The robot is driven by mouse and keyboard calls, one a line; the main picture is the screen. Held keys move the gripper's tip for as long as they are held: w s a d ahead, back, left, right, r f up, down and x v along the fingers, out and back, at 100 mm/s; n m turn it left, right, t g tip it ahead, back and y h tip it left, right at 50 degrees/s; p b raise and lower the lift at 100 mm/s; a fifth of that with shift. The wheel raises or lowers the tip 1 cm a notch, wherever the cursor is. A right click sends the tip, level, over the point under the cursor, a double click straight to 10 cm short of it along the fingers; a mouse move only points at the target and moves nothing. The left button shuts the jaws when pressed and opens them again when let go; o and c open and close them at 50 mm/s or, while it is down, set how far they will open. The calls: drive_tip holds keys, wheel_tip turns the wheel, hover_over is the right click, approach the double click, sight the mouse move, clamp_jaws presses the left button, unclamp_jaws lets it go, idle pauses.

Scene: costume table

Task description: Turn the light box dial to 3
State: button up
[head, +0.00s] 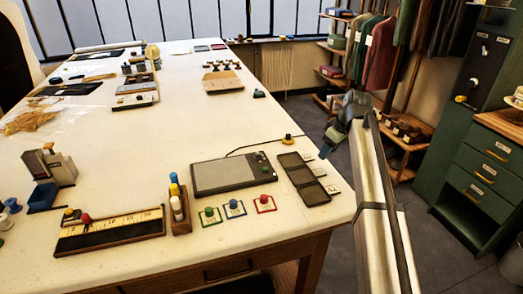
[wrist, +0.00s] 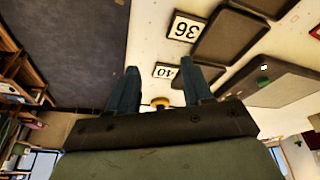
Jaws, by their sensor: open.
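The light box (head: 228,175) is a flat grey panel in a dark frame, lying near the right front of the table. The dial's markings are too small to read. In the wrist view the yellow dial (wrist: 160,102) shows beyond the gap between my fingers, partly hidden by my gripper's body. My gripper (head: 326,150) is open and empty, to the right of the dial by the table's right edge. The light box (wrist: 292,84) also shows there.
Three coloured cards with knobs (head: 234,209) lie in front. Green drawers (head: 478,185) stand right, across open floor.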

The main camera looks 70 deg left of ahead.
sight(258, 153)
drive_tip(key=s+a+r+n+g, duration=0.1)
drive_tip(key=s+a+r+n, duration=0.15)
drive_tip(key=s+r, duration=0.45)
drive_tip(key=s+a+r+n+g, duration=0.1)
drive_tip(key=s+a+r, duration=0.25)
drive_tip(key=s, duration=0.65)
drive_tip(key=x, duration=1.4)
drive_tip(key=shift+a, duration=0.2)
clamp_jaws()
